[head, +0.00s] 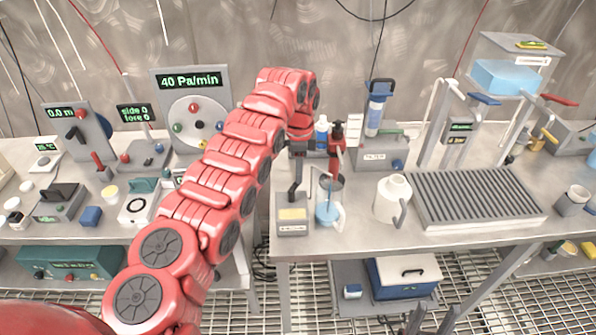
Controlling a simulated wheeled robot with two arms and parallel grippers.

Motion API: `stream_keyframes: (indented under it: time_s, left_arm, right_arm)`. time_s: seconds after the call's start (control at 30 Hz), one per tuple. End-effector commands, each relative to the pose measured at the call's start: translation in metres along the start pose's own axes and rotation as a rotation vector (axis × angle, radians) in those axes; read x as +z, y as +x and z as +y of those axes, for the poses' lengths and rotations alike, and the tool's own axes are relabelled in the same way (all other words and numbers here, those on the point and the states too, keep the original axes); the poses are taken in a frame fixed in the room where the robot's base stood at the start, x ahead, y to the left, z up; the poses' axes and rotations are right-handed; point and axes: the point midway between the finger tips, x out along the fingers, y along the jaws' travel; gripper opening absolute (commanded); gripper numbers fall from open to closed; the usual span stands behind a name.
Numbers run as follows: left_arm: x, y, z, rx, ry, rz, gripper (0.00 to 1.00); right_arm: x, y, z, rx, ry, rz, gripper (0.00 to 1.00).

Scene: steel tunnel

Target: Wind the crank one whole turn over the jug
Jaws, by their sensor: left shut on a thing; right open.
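A clear jug (327,213) with blue contents and a pale handle stands upright near the front edge of the right-hand bench. A small device with a grey base (292,221) and a dark upright post stands just left of it. Thin parts reach over the jug's mouth. My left gripper (298,147) hangs down from the red arm above this device, behind and left of the jug. It is shut on what seems to be the crank; the crank's handle is mostly hidden by the gripper and wrist. My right gripper is not in view.
A white jug (391,199) stands to the right, beside a ribbed grey rack (477,197). Blue and red bottles (322,132) stand close behind the gripper. A filter unit (376,145) is further back. My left arm crosses the left bench, which holds gauges and dials.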

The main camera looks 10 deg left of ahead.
Motion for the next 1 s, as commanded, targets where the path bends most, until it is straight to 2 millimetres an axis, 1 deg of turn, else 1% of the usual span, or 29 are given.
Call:
stream_keyframes:
  time_s: [0.37,0.4,0.57,0.87,0.97,1.0]
  left_arm:
    - [0.000,0.000,0.000,0.001,0.005,0.000,0.00]
    - [0.000,0.000,0.001,0.001,0.005,0.000,0.26]
    - [0.000,0.000,0.000,0.001,0.004,0.000,0.55]
    - [0.000,-0.001,0.000,0.001,0.004,0.000,0.55]
    - [0.000,-0.006,0.000,0.000,0.004,-0.001,0.55]
    - [0.000,-0.011,0.000,0.000,0.004,-0.001,0.55]
  right_arm:
    - [0.000,0.000,0.000,0.000,0.000,0.000,0.47]
    - [0.000,0.000,0.000,0.000,0.000,0.000,0.47]
    - [0.000,0.000,0.000,0.000,0.000,0.000,0.47]
    - [0.000,0.000,0.000,0.000,0.000,0.000,0.47]
    - [0.000,-0.002,0.000,0.000,0.000,0.000,0.47]
    - [0.001,-0.003,0.000,0.000,0.000,0.000,0.47]
